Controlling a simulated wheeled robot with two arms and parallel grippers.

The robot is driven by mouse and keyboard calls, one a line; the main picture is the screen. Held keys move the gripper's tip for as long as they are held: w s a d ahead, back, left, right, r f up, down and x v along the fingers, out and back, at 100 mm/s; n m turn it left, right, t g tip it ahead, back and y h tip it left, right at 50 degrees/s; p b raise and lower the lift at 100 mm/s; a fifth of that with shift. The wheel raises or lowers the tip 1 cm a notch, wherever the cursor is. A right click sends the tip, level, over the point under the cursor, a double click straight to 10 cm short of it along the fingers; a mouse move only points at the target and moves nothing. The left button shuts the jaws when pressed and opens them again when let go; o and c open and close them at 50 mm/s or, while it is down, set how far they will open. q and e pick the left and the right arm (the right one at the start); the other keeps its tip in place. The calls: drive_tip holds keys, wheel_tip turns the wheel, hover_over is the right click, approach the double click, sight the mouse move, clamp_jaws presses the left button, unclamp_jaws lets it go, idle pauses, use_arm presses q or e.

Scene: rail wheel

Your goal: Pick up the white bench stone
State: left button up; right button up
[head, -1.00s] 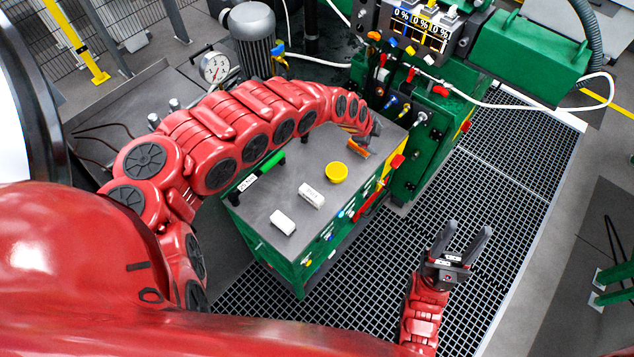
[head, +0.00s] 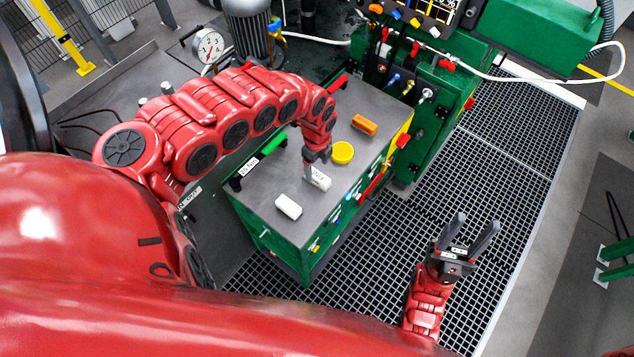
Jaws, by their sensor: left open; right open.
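Two white blocks lie on the grey top of the green cabinet (head: 262,197). One is a plain-looking white block (head: 288,206) near the front left edge. The other is a white block with dark lettering (head: 320,180), behind it and to the right. I cannot tell which one is the bench stone. My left gripper (head: 309,173) points down right at the lettered block and partly hides it; I cannot tell if it touches it. It is open. My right gripper (head: 472,237) is open and empty, over the floor grating right of the cabinet.
A round yellow container (head: 342,153) stands just right of my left gripper. An orange block (head: 365,125) lies farther back, and a green-handled tool (head: 262,158) lies on the left. A green machine (head: 432,125) with a white cable stands behind the cabinet. The grating (head: 420,215) is clear.

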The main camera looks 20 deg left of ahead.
sight(317, 174)
use_arm(q)
drive_tip(key=shift+d+f, duration=0.1)
drive_tip(key=shift+f, duration=0.2)
wheel_tip(317, 174, down, 5)
drive_tip(key=shift+r, duration=0.1)
drive_tip(key=shift+c, duration=0.3)
clamp_jaws()
